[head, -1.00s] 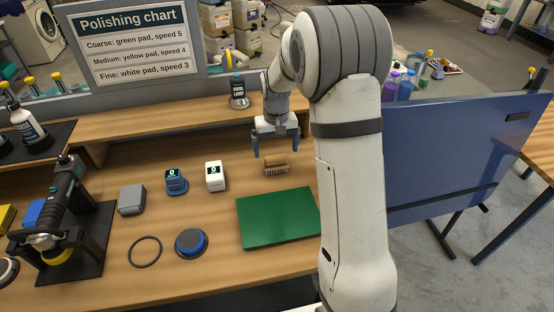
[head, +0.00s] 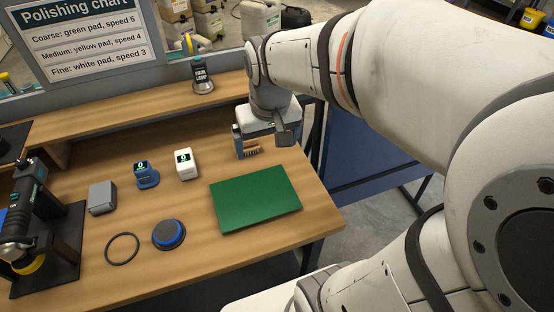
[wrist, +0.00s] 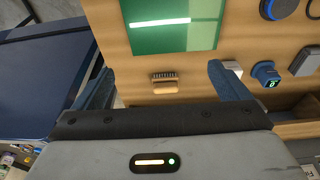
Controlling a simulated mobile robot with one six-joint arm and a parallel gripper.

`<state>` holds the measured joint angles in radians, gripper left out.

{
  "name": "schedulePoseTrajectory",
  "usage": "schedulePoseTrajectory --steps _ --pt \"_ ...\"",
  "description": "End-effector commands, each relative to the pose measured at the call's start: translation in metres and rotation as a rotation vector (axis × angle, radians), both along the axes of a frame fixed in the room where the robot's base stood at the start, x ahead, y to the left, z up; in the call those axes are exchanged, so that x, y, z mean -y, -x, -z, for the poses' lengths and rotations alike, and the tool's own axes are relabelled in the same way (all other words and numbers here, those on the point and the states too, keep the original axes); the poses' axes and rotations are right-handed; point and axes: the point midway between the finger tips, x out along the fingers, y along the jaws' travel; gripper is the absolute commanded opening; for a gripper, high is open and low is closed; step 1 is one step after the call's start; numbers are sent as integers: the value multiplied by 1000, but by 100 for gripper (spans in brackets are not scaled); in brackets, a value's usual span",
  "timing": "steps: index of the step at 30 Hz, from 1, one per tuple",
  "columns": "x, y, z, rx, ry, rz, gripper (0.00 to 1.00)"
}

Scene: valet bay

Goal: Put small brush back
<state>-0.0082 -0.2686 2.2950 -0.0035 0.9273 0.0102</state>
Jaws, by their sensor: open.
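The small brush (head: 249,151) has a light wooden body and dark bristles. It lies on the wooden table just behind the green mat, partly hidden by my gripper in the head view. In the wrist view the brush (wrist: 164,82) lies between my two fingers, nearer the left one, with clear space on both sides. My gripper (head: 263,146) is open and empty, above the table at the brush. Its blue-grey fingers are spread wide in the wrist view (wrist: 160,86).
The green mat (head: 255,198) lies in front of the brush. A white device (head: 186,163), a blue device (head: 146,175), a grey box (head: 102,197) and a round blue-black pad (head: 168,234) stand to the left. A raised shelf (head: 150,108) runs behind, holding a lamp (head: 201,77).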

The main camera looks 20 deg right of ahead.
Motion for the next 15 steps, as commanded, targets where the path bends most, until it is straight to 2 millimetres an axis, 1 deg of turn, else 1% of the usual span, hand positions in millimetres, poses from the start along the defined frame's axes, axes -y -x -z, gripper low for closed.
schedulePoseTrajectory --steps 1,3,6,10,15 --pt "0 20 0 20 0 0 96" --pt "0 40 2 37 0 0 96" --pt "0 61 7 57 1 0 96" --pt "4 74 11 68 1 2 96" --pt "4 77 12 69 1 2 96"
